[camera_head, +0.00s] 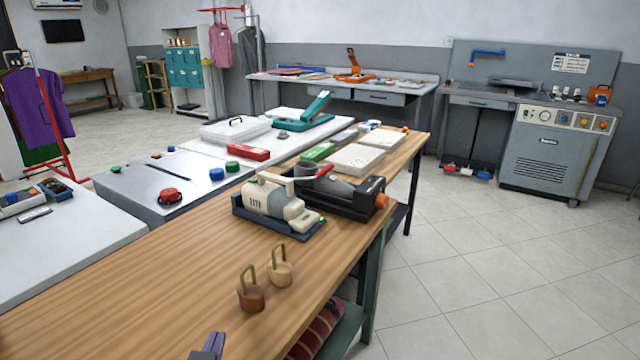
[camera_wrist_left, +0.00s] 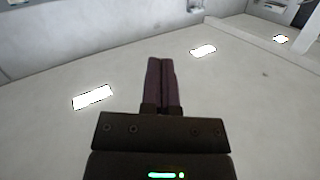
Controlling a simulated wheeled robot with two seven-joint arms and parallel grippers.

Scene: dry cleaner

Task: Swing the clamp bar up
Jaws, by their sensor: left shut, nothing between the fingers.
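A dark device (camera_head: 345,196) with an orange knob (camera_head: 381,201) at its right end lies on the wooden table, with a red-tipped bar (camera_head: 324,171) low across its top. I cannot tell for certain if this bar is the clamp bar. A cream machine (camera_head: 275,203) on a dark tray sits against its left side. My left gripper (camera_head: 209,345) is at the bottom edge of the head view, well in front of the device and apart from it. In the left wrist view its fingers (camera_wrist_left: 162,85) are together and empty, with only pale surfaces and bright light panels beyond. My right gripper is not in view.
Two wooden weights with looped handles, one brown (camera_head: 251,297) and one tan (camera_head: 280,273), stand between my gripper and the device. The wooden tabletop (camera_head: 130,285) is clear to the left. A teal-levered device (camera_head: 306,113) stands on the white table behind. Open tiled floor lies right.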

